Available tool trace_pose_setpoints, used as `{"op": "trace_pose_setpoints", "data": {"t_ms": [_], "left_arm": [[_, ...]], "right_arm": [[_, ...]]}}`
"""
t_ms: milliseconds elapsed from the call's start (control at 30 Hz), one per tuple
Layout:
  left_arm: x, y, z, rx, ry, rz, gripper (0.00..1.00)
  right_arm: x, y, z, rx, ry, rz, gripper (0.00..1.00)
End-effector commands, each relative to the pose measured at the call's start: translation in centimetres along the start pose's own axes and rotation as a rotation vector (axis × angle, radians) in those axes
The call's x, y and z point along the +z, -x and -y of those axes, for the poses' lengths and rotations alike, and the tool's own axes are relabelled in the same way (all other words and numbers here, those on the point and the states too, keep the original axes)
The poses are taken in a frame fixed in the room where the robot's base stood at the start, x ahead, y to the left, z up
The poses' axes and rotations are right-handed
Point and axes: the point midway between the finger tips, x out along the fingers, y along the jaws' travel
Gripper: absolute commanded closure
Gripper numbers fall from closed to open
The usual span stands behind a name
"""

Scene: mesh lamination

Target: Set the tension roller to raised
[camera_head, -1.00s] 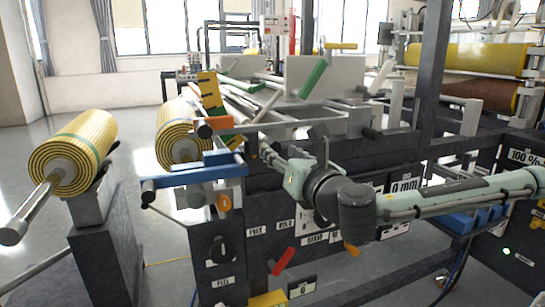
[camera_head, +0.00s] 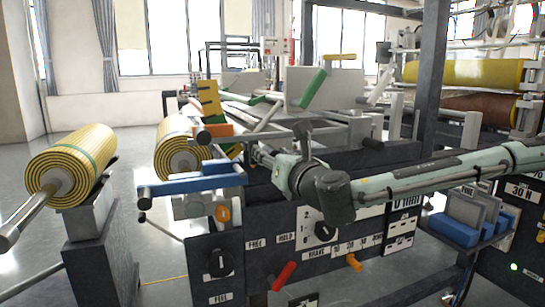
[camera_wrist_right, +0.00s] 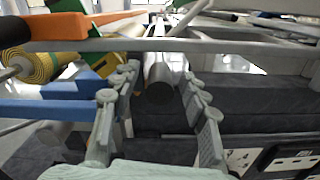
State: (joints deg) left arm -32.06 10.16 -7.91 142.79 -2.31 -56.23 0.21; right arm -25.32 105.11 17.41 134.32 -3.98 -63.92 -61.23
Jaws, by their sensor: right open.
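I cannot tell for certain which part is the tension roller. In the right wrist view, a grey cylinder with a dark round end (camera_wrist_right: 160,92) lies between the open fingers of my right gripper (camera_wrist_right: 158,100), with a gap on either side. In the head view my right gripper (camera_head: 258,155) reaches in from the right to the machine's near side, beside the blue bracket (camera_head: 200,181) and below the orange bar (camera_head: 216,130). It holds nothing that I can see. A green-handled lever (camera_head: 312,89) stands tilted farther back. My left gripper is not in view.
A striped yellow roll (camera_head: 75,163) sits on a stand at the left, and another (camera_head: 175,145) is behind the blue bracket. A grey bar (camera_wrist_right: 170,45) crosses above my fingers. The front panel has a red lever (camera_head: 284,275) and dark knobs. Blue blocks (camera_head: 455,229) sit at the right.

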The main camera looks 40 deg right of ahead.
Motion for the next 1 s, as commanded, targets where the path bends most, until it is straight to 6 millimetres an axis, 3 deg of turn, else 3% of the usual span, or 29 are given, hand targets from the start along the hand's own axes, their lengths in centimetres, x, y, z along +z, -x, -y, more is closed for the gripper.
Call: {"op": "trace_pose_setpoints", "data": {"t_ms": [233,567,1000], "left_arm": [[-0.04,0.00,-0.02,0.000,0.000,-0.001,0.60],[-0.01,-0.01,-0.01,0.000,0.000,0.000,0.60],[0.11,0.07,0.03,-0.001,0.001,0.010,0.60]], "right_arm": [[0.00,-0.02,0.00,0.000,0.000,0.000,0.58],[0.00,-0.01,0.01,0.000,0.000,0.000,0.99],[0.15,-0.05,0.11,-0.001,-0.005,0.000,1.00]]}}
